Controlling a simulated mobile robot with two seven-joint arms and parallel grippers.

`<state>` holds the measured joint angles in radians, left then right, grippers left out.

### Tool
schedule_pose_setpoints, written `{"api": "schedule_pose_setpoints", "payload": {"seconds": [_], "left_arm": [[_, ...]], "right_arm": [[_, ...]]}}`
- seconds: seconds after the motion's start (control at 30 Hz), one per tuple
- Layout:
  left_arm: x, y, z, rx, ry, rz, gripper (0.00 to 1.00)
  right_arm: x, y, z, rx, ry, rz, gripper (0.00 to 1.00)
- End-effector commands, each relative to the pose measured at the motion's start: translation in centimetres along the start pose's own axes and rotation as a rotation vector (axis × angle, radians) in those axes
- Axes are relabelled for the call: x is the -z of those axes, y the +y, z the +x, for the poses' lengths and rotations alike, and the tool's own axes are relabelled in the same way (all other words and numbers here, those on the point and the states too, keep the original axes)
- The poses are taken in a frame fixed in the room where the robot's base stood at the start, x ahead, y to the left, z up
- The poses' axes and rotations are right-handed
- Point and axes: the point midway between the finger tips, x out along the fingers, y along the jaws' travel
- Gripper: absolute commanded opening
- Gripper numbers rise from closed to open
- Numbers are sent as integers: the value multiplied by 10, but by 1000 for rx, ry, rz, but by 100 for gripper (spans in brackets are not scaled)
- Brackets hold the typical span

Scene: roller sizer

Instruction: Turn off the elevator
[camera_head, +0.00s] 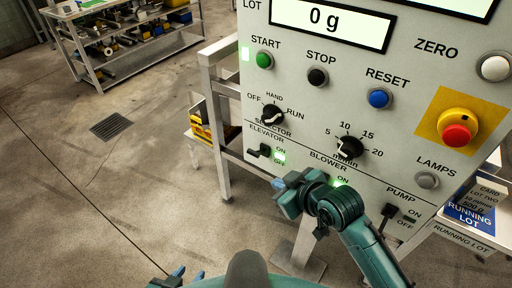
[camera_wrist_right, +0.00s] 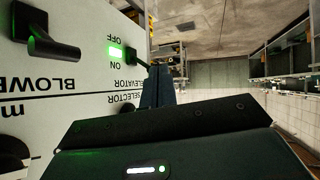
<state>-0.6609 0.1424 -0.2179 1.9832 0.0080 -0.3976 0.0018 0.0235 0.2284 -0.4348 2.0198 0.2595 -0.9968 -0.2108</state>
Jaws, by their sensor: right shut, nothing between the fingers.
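The elevator switch (camera_head: 260,151) is a small black lever at the lower left of the grey control panel (camera_head: 225,62). A green lamp (camera_head: 279,156) beside its ON and OFF labels is lit. In the right wrist view the elevator switch (camera_wrist_right: 133,56) and lit lamp (camera_wrist_right: 115,52) show near the finger end; the lever's exact setting is unclear. My right gripper (camera_head: 281,196) is shut and empty, below the elevator switch and apart from it in the head view. It shows as dark fingers in the wrist view (camera_wrist_right: 158,86). My left gripper (camera_head: 190,272) is low, its tips apart, empty.
The blower switch (camera_wrist_right: 45,38) is close to my right gripper, its lamp (camera_head: 340,182) lit. The pump switch (camera_head: 388,213) is to the right. The selector knob (camera_head: 272,115) is above the elevator switch. Open floor lies left; a shelf (camera_head: 130,40) stands at the back.

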Motion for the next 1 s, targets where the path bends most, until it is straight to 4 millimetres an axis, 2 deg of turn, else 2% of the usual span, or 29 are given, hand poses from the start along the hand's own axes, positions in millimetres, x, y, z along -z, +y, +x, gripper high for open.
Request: {"api": "schedule_pose_setpoints", "payload": {"seconds": [0.03,0.1,0.2,0.3,0.43,0.77,0.87,1.0], "left_arm": [[2,-1,-1,3,-2,1,36],[4,-2,-1,5,-1,2,36],[6,-3,-1,7,1,4,36],[6,-4,-1,8,1,4,36],[5,-4,0,8,-3,3,36],[2,-4,-1,9,-9,2,36],[1,-4,-2,8,-11,1,36],[1,-3,-3,8,-13,1,36]], "right_arm": [[32,8,-4,12,3,-73,0],[58,12,-9,32,-14,-158,0],[86,17,-17,49,-38,-255,0],[101,20,-23,57,-58,-318,0],[108,21,-27,61,-72,-351,0],[108,21,-26,61,-73,-351,0],[108,21,-20,62,-72,-349,0],[106,20,-1,63,-74,-348,0]]}}
